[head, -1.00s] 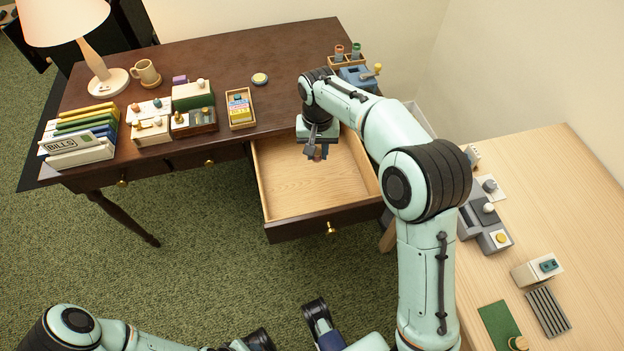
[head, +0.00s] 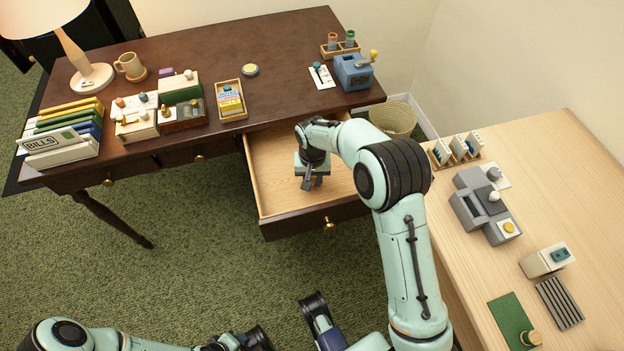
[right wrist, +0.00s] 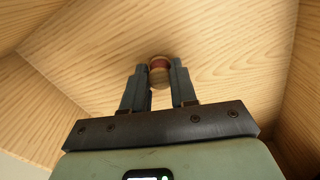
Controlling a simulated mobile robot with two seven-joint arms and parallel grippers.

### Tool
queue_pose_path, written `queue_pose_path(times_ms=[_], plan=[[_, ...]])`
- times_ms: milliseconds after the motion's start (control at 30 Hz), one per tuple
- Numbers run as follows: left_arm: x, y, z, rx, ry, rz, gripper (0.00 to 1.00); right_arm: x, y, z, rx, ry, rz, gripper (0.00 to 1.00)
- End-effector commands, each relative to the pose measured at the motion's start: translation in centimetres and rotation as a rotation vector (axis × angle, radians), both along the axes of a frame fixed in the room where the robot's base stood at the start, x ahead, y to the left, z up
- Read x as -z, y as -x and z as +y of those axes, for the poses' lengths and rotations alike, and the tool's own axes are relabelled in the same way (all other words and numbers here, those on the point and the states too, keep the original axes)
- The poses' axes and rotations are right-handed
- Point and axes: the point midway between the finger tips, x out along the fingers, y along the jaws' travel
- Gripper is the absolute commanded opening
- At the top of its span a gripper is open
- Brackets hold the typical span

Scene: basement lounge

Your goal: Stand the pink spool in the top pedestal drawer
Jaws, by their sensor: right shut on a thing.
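The pink spool (right wrist: 160,68) shows in the right wrist view between my right fingertips, with a pale wooden end and a reddish-pink band. My right gripper (right wrist: 160,82) is shut on it. In the head view my right gripper (head: 312,184) reaches down inside the open desk drawer (head: 285,226), and the spool is hidden there. The drawer has a pale wooden floor and a dark front with a brass knob. I cannot tell whether the spool touches the floor. The left arm's end (head: 245,340) is at the bottom edge; its jaws are unclear.
The dark desk (head: 285,105) carries a lamp, mug, file rack, small boxes and a blue sharpener-like device (head: 353,72). A pale side table (head: 580,200) on the right holds several small items. A basket (head: 393,117) stands between them. The drawer floor around the gripper looks clear.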

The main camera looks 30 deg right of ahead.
Motion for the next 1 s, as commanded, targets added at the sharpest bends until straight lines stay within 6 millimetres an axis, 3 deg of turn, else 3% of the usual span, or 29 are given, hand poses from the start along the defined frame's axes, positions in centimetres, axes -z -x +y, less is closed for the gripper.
queue_pose_path(times_ms=[400,433,500,833,1000], plan=[[0.2,-0.3,0.1,-0.003,-0.003,-0.007,0.43,0.5,0.0,0.0,0.000,-0.001,0.000,0.00],[0.2,-0.3,0.1,-0.003,-0.003,-0.008,0.43,0.5,0.0,0.0,0.000,0.000,-0.001,0.34],[0.1,-0.3,0.1,-0.003,-0.003,-0.008,0.43,0.4,0.0,0.0,0.000,0.000,-0.001,0.53],[0.0,-0.2,0.1,-0.001,-0.002,-0.004,0.43,0.1,0.0,0.0,0.000,0.000,-0.002,0.53],[-0.8,0.6,-0.3,0.007,0.009,0.016,0.43,-2.2,-0.1,0.0,0.000,0.000,-0.006,0.53]])
